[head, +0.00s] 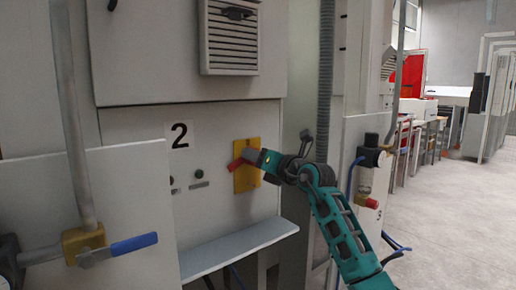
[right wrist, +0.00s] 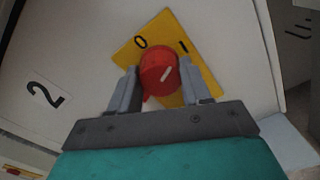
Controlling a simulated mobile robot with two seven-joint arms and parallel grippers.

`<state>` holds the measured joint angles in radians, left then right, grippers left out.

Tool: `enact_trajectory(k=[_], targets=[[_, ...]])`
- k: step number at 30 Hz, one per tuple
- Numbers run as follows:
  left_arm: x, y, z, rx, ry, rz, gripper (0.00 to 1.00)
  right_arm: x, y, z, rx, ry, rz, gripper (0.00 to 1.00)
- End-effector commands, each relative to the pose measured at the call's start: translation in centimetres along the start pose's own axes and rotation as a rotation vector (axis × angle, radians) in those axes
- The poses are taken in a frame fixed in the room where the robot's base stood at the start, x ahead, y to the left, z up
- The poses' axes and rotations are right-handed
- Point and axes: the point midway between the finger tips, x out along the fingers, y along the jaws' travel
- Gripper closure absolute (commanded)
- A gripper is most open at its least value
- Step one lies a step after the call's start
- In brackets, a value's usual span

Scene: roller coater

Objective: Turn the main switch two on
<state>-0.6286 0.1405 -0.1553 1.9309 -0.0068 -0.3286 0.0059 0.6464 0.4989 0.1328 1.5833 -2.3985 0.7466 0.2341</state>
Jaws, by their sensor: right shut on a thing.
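The main switch two is a red rotary knob (right wrist: 157,72) on a yellow plate (right wrist: 200,88) marked 0 and 1. In the head view the red knob (head: 249,154) and yellow plate (head: 244,182) are on the white cabinet front, right of a large "2" label. My right gripper (right wrist: 160,84) is shut on the red knob, one finger on each side. It also shows in the head view (head: 254,157), reaching in from the right. My left gripper is out of view.
A grey ledge (head: 238,248) juts out below the switch. Left of the plate are a small dark green button (head: 199,174) and a partly visible red one. A blue-handled valve (head: 118,249) stands at the front left. Open floor (head: 455,220) lies to the right.

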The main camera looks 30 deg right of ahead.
Motion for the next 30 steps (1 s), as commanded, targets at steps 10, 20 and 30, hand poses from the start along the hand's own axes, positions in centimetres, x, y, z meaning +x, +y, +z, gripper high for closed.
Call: enact_trajectory(k=[10,20,30], targets=[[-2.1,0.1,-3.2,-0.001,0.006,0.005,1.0,0.0,0.2,0.6,0.27,-0.009,0.003,0.83],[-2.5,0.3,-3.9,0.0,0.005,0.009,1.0,0.0,0.0,0.5,0.402,-0.012,0.003,0.83],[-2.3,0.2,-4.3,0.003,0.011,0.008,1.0,-0.1,0.0,0.6,0.429,-0.014,0.004,0.83]])
